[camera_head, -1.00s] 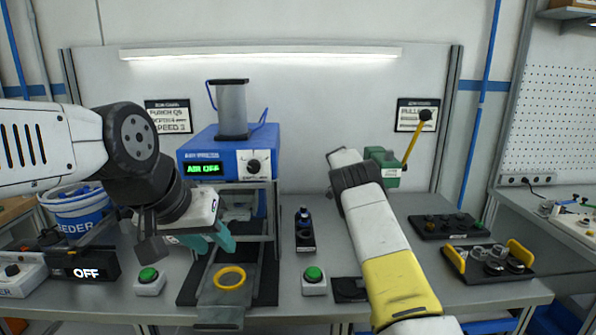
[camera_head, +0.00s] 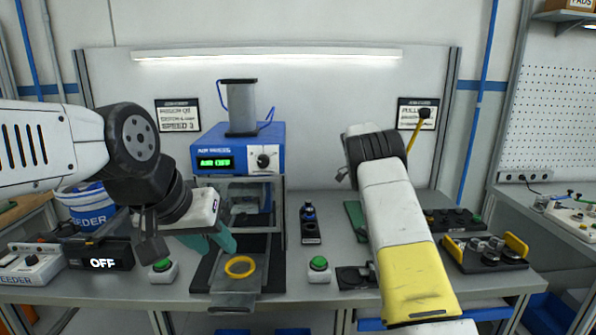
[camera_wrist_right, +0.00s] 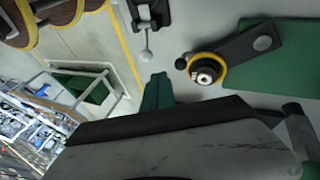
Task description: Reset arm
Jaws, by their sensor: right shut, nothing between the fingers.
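My left gripper (camera_head: 212,238), with teal fingers, hangs in front of the left side of the blue air press (camera_head: 238,150). Its fingers look apart with nothing between them. My right arm, white with a yellow band, reaches up over the right part of the bench in the head view, and its gripper is hidden there behind the arm. In the right wrist view the teal fingertips of my right gripper (camera_wrist_right: 157,92) are together and empty. A green block with a black lever and yellow-ringed hub (camera_wrist_right: 207,73) lies near them, apart from the fingers.
A yellow ring (camera_head: 240,266) lies on the press slide. Green buttons (camera_head: 319,264) stand beside it. A black tray with yellow handles (camera_head: 485,254) is right of my right arm. A lever with a black knob (camera_head: 424,113) rises behind that arm. A blue-white feeder bucket (camera_head: 85,205) stands left.

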